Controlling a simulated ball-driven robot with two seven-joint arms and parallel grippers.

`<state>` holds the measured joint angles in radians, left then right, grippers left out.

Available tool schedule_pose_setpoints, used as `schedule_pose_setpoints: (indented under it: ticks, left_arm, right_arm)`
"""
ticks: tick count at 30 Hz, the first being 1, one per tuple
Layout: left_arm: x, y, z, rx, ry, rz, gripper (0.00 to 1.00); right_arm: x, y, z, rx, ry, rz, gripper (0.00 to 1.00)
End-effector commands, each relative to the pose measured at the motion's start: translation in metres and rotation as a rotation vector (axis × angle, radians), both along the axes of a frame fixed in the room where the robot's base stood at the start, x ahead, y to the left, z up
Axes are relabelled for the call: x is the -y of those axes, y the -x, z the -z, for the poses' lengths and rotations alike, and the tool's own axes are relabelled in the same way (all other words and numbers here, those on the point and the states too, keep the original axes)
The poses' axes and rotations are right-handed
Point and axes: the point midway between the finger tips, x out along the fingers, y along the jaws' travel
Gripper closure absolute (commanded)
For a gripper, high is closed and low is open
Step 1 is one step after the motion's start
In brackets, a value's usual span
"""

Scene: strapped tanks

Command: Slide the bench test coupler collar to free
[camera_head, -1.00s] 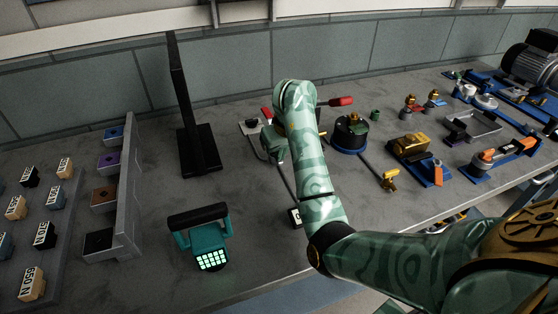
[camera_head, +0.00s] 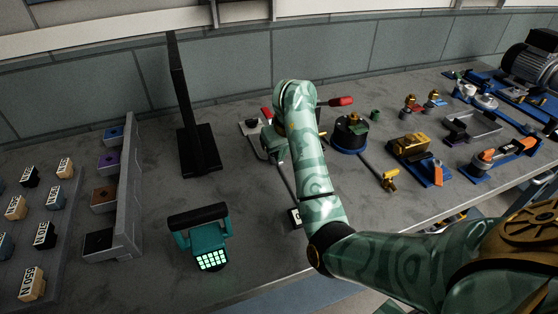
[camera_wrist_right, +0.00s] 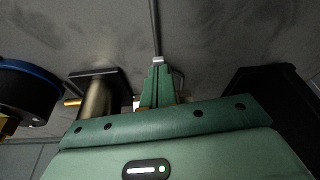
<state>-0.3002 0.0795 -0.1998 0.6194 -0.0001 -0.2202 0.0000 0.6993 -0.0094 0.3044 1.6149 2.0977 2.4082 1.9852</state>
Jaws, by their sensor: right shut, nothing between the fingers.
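My right gripper (camera_wrist_right: 157,72) is shut, with its green fingers together in the right wrist view. A small light grey piece (camera_wrist_right: 157,60) shows at the fingertips, where a dark rod or hose (camera_wrist_right: 154,25) runs away from them; I cannot tell whether this piece is the coupler collar or whether the fingers touch it. In the head view the right gripper (camera_head: 273,146) is partly hidden by my own arm, beside a light plate (camera_head: 247,128) with a dark knob. The collar cannot be made out there. My left gripper is not in view.
A black upright panel (camera_head: 184,100) stands left of my arm, and a teal keypad device (camera_head: 206,242) in front of it. A round black unit on a blue base (camera_head: 350,134) and a brass valve (camera_head: 390,180) lie to the right. Bare bench shows front centre.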

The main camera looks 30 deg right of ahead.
Motion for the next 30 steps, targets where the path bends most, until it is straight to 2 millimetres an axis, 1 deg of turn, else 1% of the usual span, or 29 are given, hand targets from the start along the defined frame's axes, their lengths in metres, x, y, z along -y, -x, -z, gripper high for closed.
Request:
schedule_pose_setpoints:
  ticks: [13,17,20,30]
  left_arm:
    - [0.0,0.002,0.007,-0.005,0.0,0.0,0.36]
    - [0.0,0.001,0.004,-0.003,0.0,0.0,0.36]
    - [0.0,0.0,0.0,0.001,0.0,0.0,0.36]
    - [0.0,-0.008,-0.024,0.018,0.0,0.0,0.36]
  right_arm:
    - [0.0,0.0,0.009,0.0,-0.001,-0.001,1.0]
    - [0.0,0.0,0.005,0.001,-0.001,-0.001,1.0]
    - [0.0,0.0,-0.002,0.002,0.0,0.0,1.0]
    - [0.0,0.0,-0.036,0.003,-0.001,0.001,1.0]
